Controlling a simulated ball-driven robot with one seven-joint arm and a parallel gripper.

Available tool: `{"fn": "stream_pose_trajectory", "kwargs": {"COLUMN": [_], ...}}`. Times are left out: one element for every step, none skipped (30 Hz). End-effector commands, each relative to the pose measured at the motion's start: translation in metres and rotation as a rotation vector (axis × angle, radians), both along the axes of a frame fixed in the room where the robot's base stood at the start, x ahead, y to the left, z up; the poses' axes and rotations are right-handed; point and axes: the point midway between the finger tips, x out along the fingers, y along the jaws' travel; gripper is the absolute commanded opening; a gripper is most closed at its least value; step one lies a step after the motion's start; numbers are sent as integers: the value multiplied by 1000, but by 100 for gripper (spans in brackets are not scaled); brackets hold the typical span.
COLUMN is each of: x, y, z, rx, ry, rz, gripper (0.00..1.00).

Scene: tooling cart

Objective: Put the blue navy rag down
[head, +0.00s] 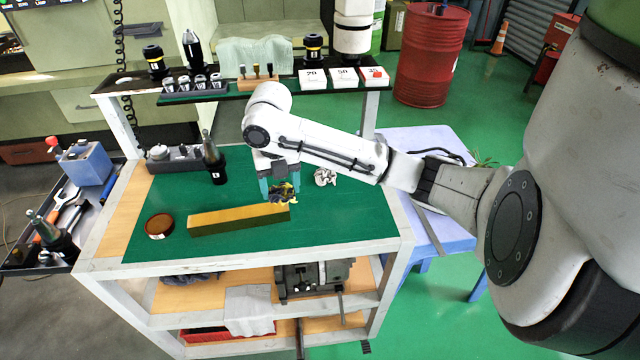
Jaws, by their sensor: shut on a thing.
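My gripper (280,185) is over the green top of the cart (340,222), pointing down. Its teal fingers are shut on the blue navy rag (284,194), a small crumpled dark cloth with yellowish patches. The rag hangs at the fingertips, just behind the right end of a long yellow-brown bar (235,220). I cannot tell whether the rag touches the green top or the bar. Part of the rag is hidden by the fingers.
A crumpled white wad (325,177) lies right of my gripper. A brown round tin (158,226) is at the left. A black tool holder (213,160) stands behind the bar. A raised shelf (290,88) with tools spans the back. The front-right green top is clear.

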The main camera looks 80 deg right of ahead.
Motion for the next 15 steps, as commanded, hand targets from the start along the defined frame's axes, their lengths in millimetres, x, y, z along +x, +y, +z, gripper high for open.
{"fn": "stream_pose_trajectory", "kwargs": {"x": [-19, -28, -40, -48, -55, -63, -69, -74, -79, -82, -84, -87, -88, -89, -89], "y": [-11, -15, -20, -23, -25, -28, -29, -30, -32, -33, -33, -33, -33, -34, -34], "z": [-1, -2, -3, -4, -5, -6, -7, -8, -9, -9, -10, -10, -11, -11, -12], "rx": [-2, -1, -2, -2, -1, 1, 1, 1, 1, 1, 1, 2, 2, 2, 2], "ry": [1, 0, 1, 1, 0, 0, 0, 0, -1, -1, -1, -2, -2, -2, -2], "rz": [61, 103, 154, 191, 222, 260, 285, 306, 329, 343, 356, 367, 373, 377, 381], "gripper": [33, 33, 33, 33, 33, 33, 33, 33, 33, 33, 33, 33, 33, 33, 33]}}
